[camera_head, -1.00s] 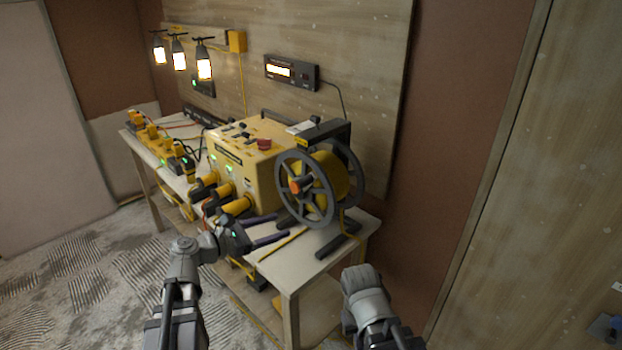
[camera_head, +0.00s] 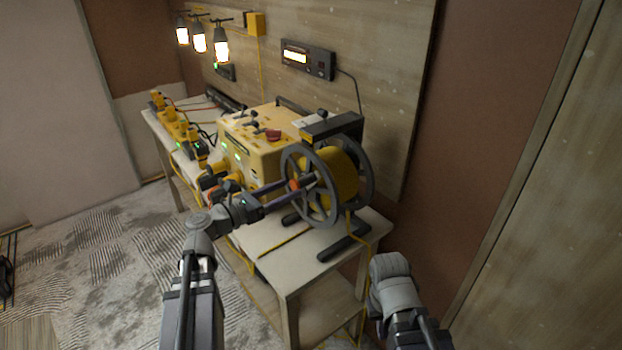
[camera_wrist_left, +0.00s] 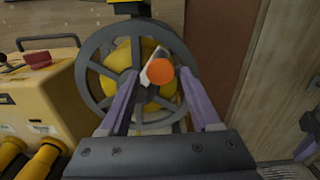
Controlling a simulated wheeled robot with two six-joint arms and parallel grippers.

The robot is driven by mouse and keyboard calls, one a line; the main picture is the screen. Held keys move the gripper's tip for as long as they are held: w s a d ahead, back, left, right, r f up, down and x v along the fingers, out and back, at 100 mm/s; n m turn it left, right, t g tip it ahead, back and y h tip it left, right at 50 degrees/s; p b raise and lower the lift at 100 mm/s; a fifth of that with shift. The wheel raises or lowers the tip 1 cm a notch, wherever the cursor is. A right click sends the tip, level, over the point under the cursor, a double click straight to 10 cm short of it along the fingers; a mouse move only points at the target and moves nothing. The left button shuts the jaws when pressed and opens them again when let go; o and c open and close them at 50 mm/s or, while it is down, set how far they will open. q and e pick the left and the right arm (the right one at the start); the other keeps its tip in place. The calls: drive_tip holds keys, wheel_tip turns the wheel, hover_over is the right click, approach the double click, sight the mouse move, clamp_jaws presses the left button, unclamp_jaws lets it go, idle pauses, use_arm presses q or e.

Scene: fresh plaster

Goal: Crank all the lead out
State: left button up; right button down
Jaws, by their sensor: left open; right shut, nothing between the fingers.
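The cable reel (camera_head: 341,172) has a yellow drum between grey spoked wheels and stands at the near end of the bench. Its orange crank knob (camera_head: 294,184) faces me, and yellow lead is wound on the drum. My left gripper (camera_head: 304,187) is open at the knob. In the left wrist view the orange knob (camera_wrist_left: 160,73) shows between the two spread purple-grey fingers (camera_wrist_left: 160,85), nearer the right one; I cannot tell whether either touches it. My right gripper (camera_head: 388,268) is low at the right, away from the reel, its fingers hidden behind its body.
A yellow power box (camera_head: 262,140) with plugs on its front stands left of the reel. A display (camera_head: 307,58) and lit lamps (camera_head: 221,48) are on the back board. The near bench corner (camera_head: 285,265) is mostly bare. A wall closes off the right side.

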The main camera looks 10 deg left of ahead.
sight(308, 180)
use_arm(q)
drive_tip(key=shift+x, duration=3.9)
drive_tip(key=shift+s, duration=0.1)
clamp_jaws()
